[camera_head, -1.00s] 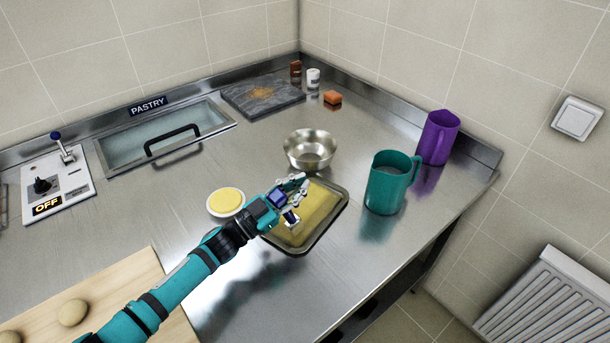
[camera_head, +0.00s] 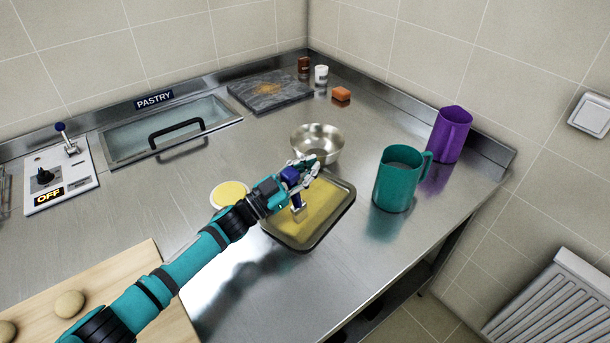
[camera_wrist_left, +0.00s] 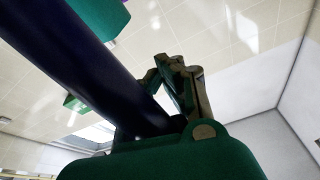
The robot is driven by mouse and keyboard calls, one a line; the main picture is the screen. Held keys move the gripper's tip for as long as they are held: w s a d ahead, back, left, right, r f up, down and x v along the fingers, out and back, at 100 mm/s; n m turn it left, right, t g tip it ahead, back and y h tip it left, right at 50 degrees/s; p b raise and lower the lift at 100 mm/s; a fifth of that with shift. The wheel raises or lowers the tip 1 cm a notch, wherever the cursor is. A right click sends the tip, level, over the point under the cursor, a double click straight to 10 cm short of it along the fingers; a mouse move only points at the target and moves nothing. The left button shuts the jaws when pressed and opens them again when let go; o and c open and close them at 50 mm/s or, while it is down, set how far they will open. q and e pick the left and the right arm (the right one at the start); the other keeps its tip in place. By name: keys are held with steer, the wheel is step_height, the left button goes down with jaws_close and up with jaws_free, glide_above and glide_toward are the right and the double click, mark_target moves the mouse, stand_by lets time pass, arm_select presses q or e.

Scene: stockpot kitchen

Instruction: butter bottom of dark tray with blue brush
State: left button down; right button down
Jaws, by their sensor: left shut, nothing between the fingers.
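The dark tray (camera_head: 333,226) lies on the steel counter, its bottom yellow inside a dark rim. My left gripper (camera_head: 306,168) is shut above the tray's far left part. The blue brush (camera_head: 290,177) is at the gripper, with its pale bristle end (camera_head: 299,213) pointing down over the yellow bottom; I cannot tell whether it touches. In the left wrist view a dark blue bar, seemingly the brush handle (camera_wrist_left: 85,60), runs beside the gripper fingers (camera_wrist_left: 172,68); nothing shows between the fingertips. A small dish of yellow butter (camera_head: 229,193) stands left of the tray, partly behind my arm.
A steel bowl (camera_head: 318,141) stands just behind the tray. A teal pitcher (camera_head: 398,180) and a purple pitcher (camera_head: 450,134) stand to the right. A wooden board with dough balls (camera_head: 68,303) is at the front left. The counter between board and tray is clear.

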arm_select(q)
steer(key=w+d+b, duration=0.9)
steer(key=w+b, duration=0.1)
steer(key=b, duration=0.5)
steer(key=shift+w, duration=0.25)
stand_by(0.8)
